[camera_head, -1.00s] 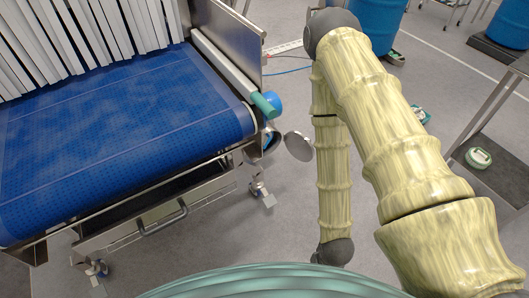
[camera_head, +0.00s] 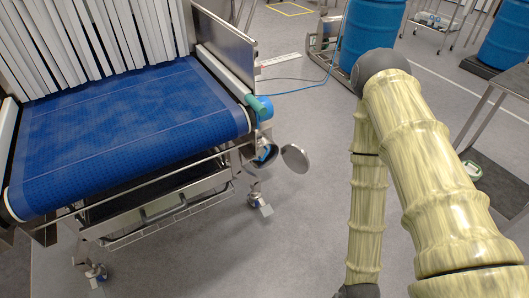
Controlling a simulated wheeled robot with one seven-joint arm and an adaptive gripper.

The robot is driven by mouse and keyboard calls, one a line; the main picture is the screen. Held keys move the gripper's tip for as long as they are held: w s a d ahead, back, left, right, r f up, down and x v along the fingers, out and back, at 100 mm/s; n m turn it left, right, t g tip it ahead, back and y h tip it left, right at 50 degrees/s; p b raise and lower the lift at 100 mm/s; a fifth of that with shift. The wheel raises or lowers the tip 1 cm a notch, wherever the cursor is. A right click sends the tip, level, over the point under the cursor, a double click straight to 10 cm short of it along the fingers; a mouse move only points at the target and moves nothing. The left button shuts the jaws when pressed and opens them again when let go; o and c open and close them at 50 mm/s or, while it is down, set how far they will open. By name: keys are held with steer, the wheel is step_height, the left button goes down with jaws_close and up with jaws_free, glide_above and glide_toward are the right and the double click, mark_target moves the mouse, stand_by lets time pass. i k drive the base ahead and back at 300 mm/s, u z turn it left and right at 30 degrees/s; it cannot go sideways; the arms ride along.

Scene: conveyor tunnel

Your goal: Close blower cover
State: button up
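The blower cover (camera_head: 295,158) is a round grey metal disc. It stands swung open to the right of the blower's round opening (camera_head: 265,154), at the right front corner of the conveyor. A blue blower or motor housing (camera_head: 262,108) sits just above the opening. My arm hangs to the right of the cover, apart from it, and runs down to the bottom edge of the view. My gripper is out of the picture, so its state is hidden.
The blue conveyor belt (camera_head: 125,125) with white strip curtains (camera_head: 100,45) fills the left. A wire rack (camera_head: 170,215) sits under it. Blue barrels (camera_head: 370,35) and a metal table (camera_head: 510,80) stand at the back and right. The grey floor between conveyor and arm is clear.

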mark_target(296, 160)
steer(key=z, duration=1.3)
steer(key=i, duration=3.65)
steer(key=u, duration=0.75)
steer(key=i, duration=0.7)
steer(key=u, duration=2.25)
